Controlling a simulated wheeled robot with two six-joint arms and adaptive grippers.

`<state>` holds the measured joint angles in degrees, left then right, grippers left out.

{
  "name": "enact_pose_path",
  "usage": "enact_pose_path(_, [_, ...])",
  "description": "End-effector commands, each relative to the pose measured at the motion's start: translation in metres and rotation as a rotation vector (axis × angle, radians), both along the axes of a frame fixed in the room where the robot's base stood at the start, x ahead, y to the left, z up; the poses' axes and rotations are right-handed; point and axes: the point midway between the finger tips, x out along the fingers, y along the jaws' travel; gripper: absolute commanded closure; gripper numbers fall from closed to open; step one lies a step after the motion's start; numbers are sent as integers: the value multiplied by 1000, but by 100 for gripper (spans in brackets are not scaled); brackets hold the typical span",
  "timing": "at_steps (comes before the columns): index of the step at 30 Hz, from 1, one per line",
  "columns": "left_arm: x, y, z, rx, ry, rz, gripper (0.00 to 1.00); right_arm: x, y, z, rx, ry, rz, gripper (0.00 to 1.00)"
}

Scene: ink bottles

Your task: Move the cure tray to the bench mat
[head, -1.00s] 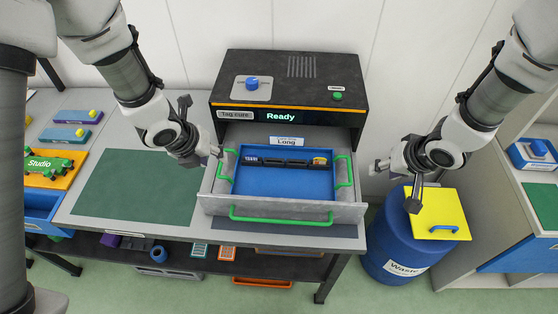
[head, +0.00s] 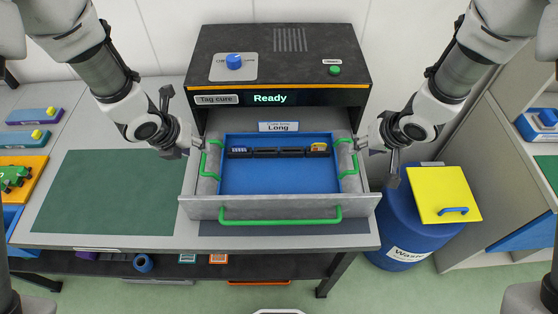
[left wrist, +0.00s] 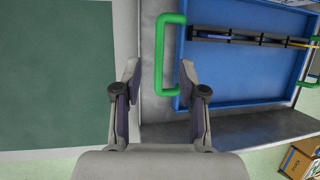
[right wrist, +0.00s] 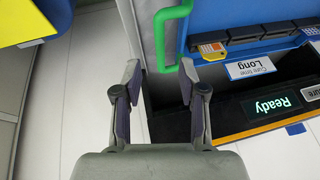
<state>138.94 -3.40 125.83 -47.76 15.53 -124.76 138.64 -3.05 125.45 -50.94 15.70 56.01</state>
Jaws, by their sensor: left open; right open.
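The blue cure tray (head: 265,178) sits in the open grey drawer of the Tag cure machine, with a green handle on each side. A dark rack with small coloured pieces (head: 278,152) lies at its back. My left gripper (head: 194,143) is open at the left handle (head: 211,160); in the left wrist view that handle (left wrist: 161,57) shows at its fingertips. My right gripper (head: 364,144) is open beside the right handle (head: 347,158); in the right wrist view that handle (right wrist: 160,38) is just ahead of its fingertips. The green bench mat (head: 105,195) is bare, left of the drawer.
The Tag cure machine (head: 288,66) stands behind the drawer and reads Ready. The drawer front (head: 280,207) carries a long green handle. A blue waste bin (head: 395,225) with a yellow lid (head: 440,190) stands at the right. Coloured blocks (head: 33,137) lie left of the mat.

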Motion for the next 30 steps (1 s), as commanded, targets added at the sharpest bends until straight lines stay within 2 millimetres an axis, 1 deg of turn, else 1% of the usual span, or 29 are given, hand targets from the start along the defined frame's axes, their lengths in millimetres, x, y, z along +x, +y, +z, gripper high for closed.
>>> enact_pose_path(3, [7,-3,-20,1,4,0,59,7,4,-19,0,3,1,59])
enact_pose_path(9, [20,-9,-48,1,2,0,59,19,10,-48,0,2,1,59])
enact_pose_path(14, [24,-11,-58,1,1,0,59,24,12,-58,0,-1,0,59])
enact_pose_path(21, [25,-11,-59,1,0,0,59,25,12,-58,0,-1,1,59])
enact_pose_path(22, [25,-11,-59,1,0,0,62,25,12,-58,0,-1,1,62])
enact_pose_path(23, [25,-11,-59,1,0,0,73,24,12,-58,0,-1,1,73])
enact_pose_path(24, [25,-11,-59,1,0,0,87,24,12,-58,0,-1,1,87])
enact_pose_path(25, [25,-11,-59,1,0,0,98,24,12,-58,0,-1,1,98])
enact_pose_path(26, [25,-11,-59,1,0,0,100,24,12,-58,0,-1,1,100])
enact_pose_path(30, [25,-11,-59,1,0,0,100,24,12,-58,0,0,1,100])
